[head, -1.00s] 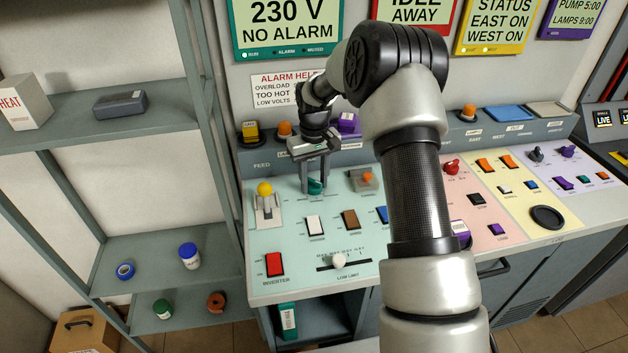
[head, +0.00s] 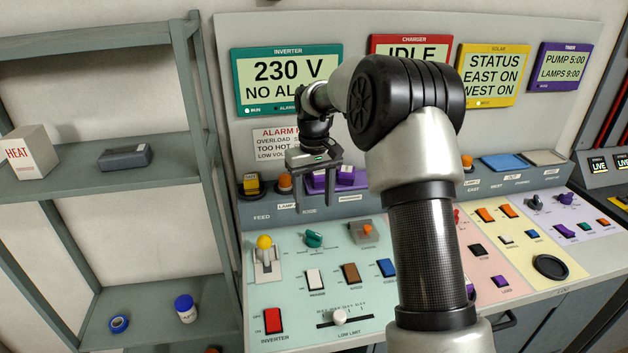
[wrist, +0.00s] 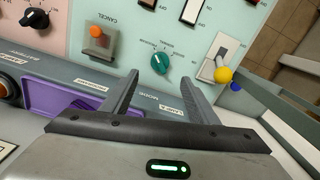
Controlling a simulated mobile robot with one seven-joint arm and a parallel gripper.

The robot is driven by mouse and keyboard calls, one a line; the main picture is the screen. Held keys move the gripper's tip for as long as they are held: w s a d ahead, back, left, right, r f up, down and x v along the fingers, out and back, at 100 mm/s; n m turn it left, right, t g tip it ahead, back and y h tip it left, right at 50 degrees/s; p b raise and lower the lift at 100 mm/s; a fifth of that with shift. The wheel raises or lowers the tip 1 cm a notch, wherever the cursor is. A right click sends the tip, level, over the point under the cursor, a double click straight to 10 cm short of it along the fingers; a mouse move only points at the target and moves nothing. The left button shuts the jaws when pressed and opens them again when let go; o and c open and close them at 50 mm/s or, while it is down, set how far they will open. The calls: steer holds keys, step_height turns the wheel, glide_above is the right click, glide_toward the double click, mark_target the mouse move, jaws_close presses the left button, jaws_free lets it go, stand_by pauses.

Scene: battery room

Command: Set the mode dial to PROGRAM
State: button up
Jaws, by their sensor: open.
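The teal dial (head: 314,240), which I take for the mode dial, is on the pale green inverter panel. A small label on the ledge behind it appears to read MODE. My gripper (head: 316,192) is open and empty, raised above and behind the dial, in front of the ledge. In the wrist view the dial (wrist: 160,62) shows beyond and between the two fingers (wrist: 158,82), touched by neither.
A yellow-knobbed lever (head: 264,243) stands left of the dial and an orange button (head: 367,230) right of it. White, brown and blue rockers lie in front. A purple tray (wrist: 62,98) sits on the ledge. A shelf rack (head: 150,153) stands at the left.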

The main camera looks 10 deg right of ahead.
step_height(320, 180, up, 6)
stand_by(0.5)
steer(key=s+r+t+p, duration=0.3)
steer(key=s+r, duration=1.1)
steer(key=s+m+t+p, duration=0.2)
steer(key=s, duration=1.8)
steer(key=shift+r+t+p, duration=0.15)
steer(key=shift+t+p, duration=0.15)
